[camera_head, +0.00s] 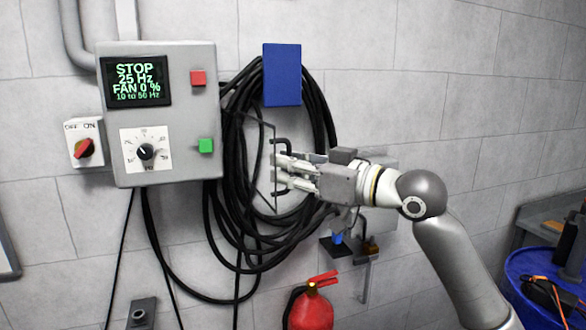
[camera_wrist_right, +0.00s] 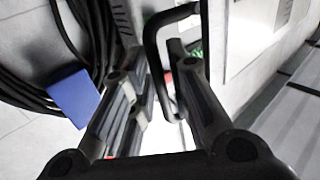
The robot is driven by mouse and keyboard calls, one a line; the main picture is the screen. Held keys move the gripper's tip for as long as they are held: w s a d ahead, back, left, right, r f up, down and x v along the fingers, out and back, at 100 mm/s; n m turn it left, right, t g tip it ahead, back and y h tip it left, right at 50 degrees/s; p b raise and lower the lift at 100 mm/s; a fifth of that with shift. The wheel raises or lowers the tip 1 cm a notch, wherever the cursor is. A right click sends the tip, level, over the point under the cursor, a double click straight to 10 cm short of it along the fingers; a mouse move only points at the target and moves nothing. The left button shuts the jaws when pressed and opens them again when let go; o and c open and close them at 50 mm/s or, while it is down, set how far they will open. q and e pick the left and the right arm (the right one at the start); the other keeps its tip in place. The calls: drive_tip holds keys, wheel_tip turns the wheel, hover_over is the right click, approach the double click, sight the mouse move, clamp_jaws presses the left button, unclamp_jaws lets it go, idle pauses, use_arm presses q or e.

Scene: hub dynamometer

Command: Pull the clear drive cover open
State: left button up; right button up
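The clear drive cover shows in the head view as a thin dark-edged outline (camera_head: 275,132) in front of the coiled cables; its transparent pane is hard to make out. Its black bow handle (camera_head: 283,142) is at my right gripper (camera_head: 285,171), which comes in from the right. In the right wrist view the handle (camera_wrist_right: 151,48) runs between the two fingers of my right gripper (camera_wrist_right: 154,55). Some gap shows beside the handle, so the fingers look open around it, not closed on it. My left gripper is in neither view.
A grey control box (camera_head: 200,100) with display, dial and buttons hangs left of the cover. Black cables (camera_head: 232,160) and a blue box (camera_head: 282,75) are on the wall behind. A red extinguisher (camera_head: 311,308) stands below; a blue bin (camera_head: 530,265) is at right.

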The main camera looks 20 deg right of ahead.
drive_tip(key=v, duration=1.2)
idle(0.3)
